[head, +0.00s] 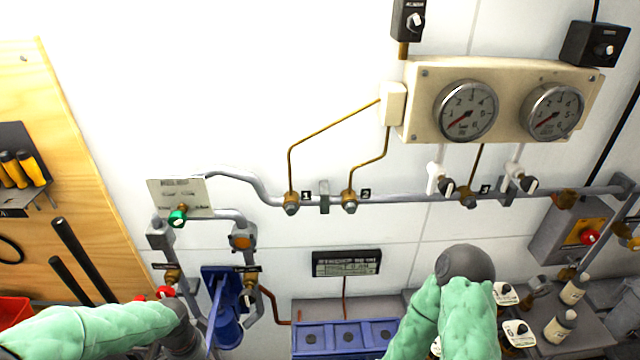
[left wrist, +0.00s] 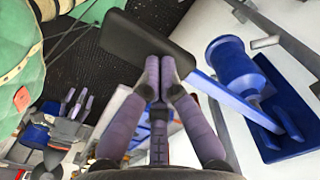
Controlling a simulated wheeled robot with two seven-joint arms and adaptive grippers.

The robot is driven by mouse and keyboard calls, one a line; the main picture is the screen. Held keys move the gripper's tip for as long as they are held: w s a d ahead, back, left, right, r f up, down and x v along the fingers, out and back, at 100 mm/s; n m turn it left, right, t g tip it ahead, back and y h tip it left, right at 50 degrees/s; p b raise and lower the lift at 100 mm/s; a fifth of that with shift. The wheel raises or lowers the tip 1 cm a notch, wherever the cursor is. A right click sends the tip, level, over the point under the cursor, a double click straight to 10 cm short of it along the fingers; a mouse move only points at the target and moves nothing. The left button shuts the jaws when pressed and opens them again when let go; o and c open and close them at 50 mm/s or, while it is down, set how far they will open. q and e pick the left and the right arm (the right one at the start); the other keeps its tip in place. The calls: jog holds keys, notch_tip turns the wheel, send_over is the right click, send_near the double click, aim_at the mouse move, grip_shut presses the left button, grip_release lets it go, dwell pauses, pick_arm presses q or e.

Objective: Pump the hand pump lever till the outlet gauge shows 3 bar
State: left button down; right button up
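The blue hand pump (head: 228,312) is on the wall at lower left. Its pale blue lever (head: 214,303) reaches down toward my left gripper, and the lever (left wrist: 235,98) ends in a black handle (left wrist: 135,35) in the left wrist view. My left gripper (left wrist: 158,72) has its purple fingertips together against the handle's near edge. No handle thickness shows between them. In the head view my left wrist hides this contact. The left gauge (head: 466,111) and right gauge (head: 552,112) both have red needles pointing lower left, near the scale's low end. My right gripper is not in view; only its arm shows.
A grey pipe (head: 400,198) with several valves crosses the wall. A green knob (head: 178,217) and red knob (head: 165,292) sit near the pump. A small display (head: 346,262) hangs above a blue box (head: 345,335). Tools hang on a wooden board (head: 70,130) at left.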

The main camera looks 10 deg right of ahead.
pick_arm(q)
jog(key=shift+f+b, duration=1.45)
jog(key=shift+f, duration=0.65)
notch_tip(320, 180, up, 12)
jog(key=p, duration=0.9)
jog(key=shift+r, duration=0.2)
jog(key=shift+f, duration=0.1)
notch_tip(320, 180, down, 12)
jog(key=b, duration=0.9)
jog(key=shift+f, duration=0.1)
notch_tip(320, 180, up, 12)
jog(key=p, duration=0.9)
dwell(1.1)
